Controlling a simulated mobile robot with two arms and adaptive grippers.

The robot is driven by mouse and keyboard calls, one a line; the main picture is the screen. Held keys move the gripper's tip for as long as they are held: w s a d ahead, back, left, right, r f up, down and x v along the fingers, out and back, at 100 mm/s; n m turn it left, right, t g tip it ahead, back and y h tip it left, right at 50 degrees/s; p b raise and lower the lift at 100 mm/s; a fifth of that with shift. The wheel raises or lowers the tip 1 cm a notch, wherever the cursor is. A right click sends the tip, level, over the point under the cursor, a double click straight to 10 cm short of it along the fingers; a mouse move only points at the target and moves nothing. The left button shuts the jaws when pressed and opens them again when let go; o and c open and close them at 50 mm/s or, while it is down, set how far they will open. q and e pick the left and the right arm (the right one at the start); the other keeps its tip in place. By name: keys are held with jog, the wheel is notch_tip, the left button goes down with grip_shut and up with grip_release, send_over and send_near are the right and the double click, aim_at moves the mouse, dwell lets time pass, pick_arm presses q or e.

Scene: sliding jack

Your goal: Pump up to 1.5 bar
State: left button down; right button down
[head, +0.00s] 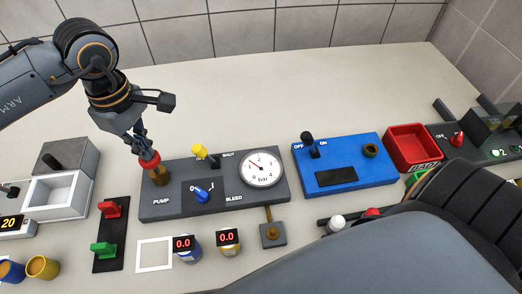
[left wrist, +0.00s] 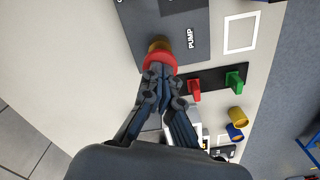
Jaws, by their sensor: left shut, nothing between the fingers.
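The grey pump panel (head: 235,204) carries a PUMP plunger with a red knob (head: 150,160) on a brass stem (head: 158,177). My left gripper (head: 145,150) is shut and empty, its fingertips right at the top of the red knob; firm contact is hard to tell. The left wrist view shows the fingertips (left wrist: 159,78) at the red knob (left wrist: 160,61). The round bar gauge (head: 261,168) has its needle pointing up and left; the exact reading is too small to tell. A yellow lever (head: 201,151) stands near the SHUT label, and a blue BLEED lever (head: 202,195) is at the centre.
A blue box (head: 345,178) with an OFF/ON switch and a red bin (head: 412,146) stand to the right. A black plate with red and green switches (head: 110,208) is left of the panel. My grey arm covers the bottom right. The table behind is clear.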

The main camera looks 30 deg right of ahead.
pick_arm(q)
jog(key=shift+r+p, duration=1.1)
jog(key=shift+r, duration=1.9)
